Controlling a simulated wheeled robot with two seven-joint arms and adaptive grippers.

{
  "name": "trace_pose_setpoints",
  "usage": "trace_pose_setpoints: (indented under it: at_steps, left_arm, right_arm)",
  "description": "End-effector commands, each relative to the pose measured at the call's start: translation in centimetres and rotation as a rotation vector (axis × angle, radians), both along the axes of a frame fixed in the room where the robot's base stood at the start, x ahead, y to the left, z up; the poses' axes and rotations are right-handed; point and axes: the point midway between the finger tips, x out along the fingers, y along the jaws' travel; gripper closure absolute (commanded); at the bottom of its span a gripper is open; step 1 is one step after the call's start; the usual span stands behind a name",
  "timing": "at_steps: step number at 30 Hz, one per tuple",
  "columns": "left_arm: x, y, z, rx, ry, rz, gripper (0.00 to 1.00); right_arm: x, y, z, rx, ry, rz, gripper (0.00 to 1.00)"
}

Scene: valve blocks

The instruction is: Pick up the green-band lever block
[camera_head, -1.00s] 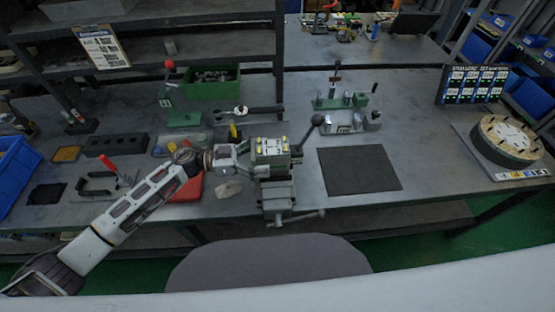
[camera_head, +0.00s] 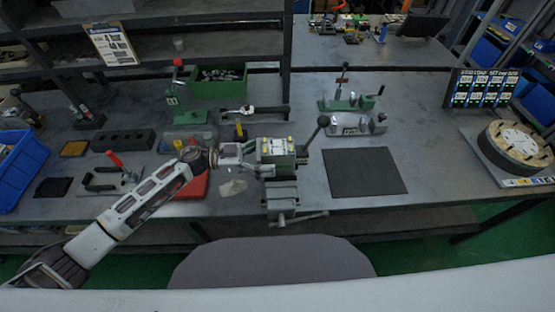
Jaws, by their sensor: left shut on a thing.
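The lever block (camera_head: 275,150) is a grey-green block with a pale top, yellow marks and a lever ending in a black knob (camera_head: 323,120) on its right. It sits upright at the top of the grey bench vise (camera_head: 281,196), near the table's front edge. A green band is too small to make out clearly. My left gripper (camera_head: 252,160) comes in from the left and is shut on the block's left side. Its fingertips are small and partly merged with the block. My right gripper is not in view.
A dark mat (camera_head: 363,172) lies clear to the right of the vise. Behind are a green fixture (camera_head: 350,102), a green bin (camera_head: 218,84) and a green-based lever press (camera_head: 187,116). A round wooden turntable (camera_head: 515,148) stands at far right.

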Motion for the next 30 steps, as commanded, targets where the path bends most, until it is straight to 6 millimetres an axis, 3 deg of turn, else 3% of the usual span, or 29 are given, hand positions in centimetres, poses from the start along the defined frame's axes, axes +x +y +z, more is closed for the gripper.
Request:
trace_pose_setpoints:
  at_steps: [3, 9, 17, 30]
  left_arm:
    - [0.1, 0.0, 0.4, -0.007, -0.004, 0.001, 0.97]
    - [0.2, 0.0, 0.4, -0.006, -0.004, 0.001, 0.97]
    - [0.2, 0.0, 1.2, -0.006, -0.007, 0.002, 0.97]
    - [0.1, 0.0, 5.9, -0.006, -0.008, 0.001, 0.97]
  right_arm:
    - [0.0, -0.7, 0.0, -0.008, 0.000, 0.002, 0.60]
    - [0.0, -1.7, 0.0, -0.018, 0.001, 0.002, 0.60]
    - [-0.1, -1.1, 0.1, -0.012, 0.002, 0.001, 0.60]
    - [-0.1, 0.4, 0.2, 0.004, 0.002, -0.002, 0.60]
